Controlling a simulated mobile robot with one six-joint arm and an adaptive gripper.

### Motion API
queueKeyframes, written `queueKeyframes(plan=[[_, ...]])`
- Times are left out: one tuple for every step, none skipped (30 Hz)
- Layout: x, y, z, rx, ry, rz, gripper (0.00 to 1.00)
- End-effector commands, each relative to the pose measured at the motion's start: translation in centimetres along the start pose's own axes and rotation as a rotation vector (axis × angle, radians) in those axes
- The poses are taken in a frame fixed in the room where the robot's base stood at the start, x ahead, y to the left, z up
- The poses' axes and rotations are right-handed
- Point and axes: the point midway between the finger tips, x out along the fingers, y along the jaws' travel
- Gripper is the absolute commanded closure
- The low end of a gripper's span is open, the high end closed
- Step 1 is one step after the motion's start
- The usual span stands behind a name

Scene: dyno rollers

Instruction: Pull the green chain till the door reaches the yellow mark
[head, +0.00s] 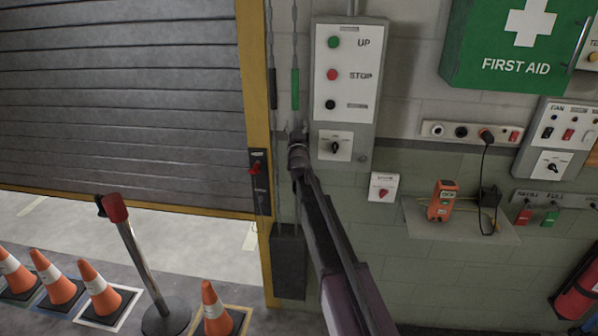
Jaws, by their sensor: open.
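The green chain runs vertically beside the door frame, with a green sleeve (295,88) on it. A second chain with a dark sleeve (273,88) hangs just to its left. My gripper (293,133) is open, just below the green sleeve and at the chain; I cannot tell whether it touches the chain. The grey roller door (120,110) is partly raised, with a gap of floor under its bottom edge. The door frame (255,90) is yellow; I cannot make out a separate yellow mark on it.
A control box (345,70) with several buttons is right of the chains. A red lever (256,168) is on the frame. A dark bin (289,265) is at the chains' lower end. A post (140,250) and several cones (215,310) stand before the door.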

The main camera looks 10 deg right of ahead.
Motion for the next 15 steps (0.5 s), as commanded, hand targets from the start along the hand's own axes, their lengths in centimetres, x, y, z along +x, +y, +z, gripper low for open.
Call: queueKeyframes(plan=[[0.1, 0.0, -0.2, 0.000, 0.000, 0.000, 0.31], [0.1, 0.0, -0.3, 0.000, 0.000, 0.000, 0.31], [0.2, 0.0, -0.5, 0.000, 0.000, 0.000, 0.31], [0.3, 0.0, -0.7, 0.000, 0.000, 0.000, 0.31], [0.3, 0.0, -0.8, 0.000, 0.000, 0.000, 0.31], [0.4, 0.0, -1.0, 0.000, 0.000, 0.000, 0.31], [0.5, 0.0, -1.2, 0.000, 0.000, 0.000, 0.31], [0.6, 0.0, -1.4, 0.000, 0.000, 0.000, 0.31], [0.7, 0.0, -1.7, 0.000, 0.000, 0.000, 0.31], [0.8, 0.0, -1.9, 0.000, 0.000, 0.000, 0.31], [0.9, 0.0, -2.1, 0.000, 0.000, 0.000, 0.31], [1.0, 0.0, -2.4, 0.000, 0.000, 0.000, 0.31], [1.1, 0.0, -2.7, 0.000, 0.000, 0.000, 0.31], [1.2, 0.0, -2.9, 0.000, 0.000, 0.000, 0.31], [1.3, 0.0, -3.2, 0.000, 0.000, 0.000, 0.31]])
